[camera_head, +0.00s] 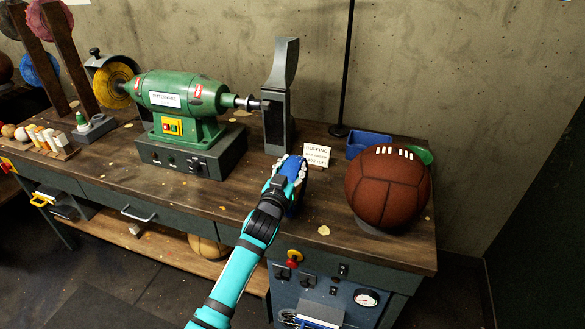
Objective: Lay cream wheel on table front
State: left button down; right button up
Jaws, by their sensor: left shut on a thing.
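My left gripper (279,184) reaches up from the bottom of the head view and is shut on a wheel (292,166). The wheel has a pale cream, knobbly edge at the top and a blue part beside my fingers. Much of it is hidden behind the gripper. It is over the wooden table (230,190), right of the middle and in front of the black upright guard; I cannot tell whether it touches the tabletop. My right gripper is not in view.
A green polishing machine (182,100) with a yellow wheel (113,84) stands left. A dark upright guard (277,115), a small sign (317,155), a blue tray (367,142) and a brown leather ball (387,186) stand near the wheel. The front left tabletop is mostly clear.

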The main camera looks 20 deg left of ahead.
pick_arm(q)
jog(key=c, duration=1)
grip_release()
jog(key=shift+f, duration=0.1)
jog(key=shift+o, duration=0.2)
jog(key=shift+r, duration=0.2)
jog(key=s, duration=1.2)
jog(key=shift+a, duration=0.2)
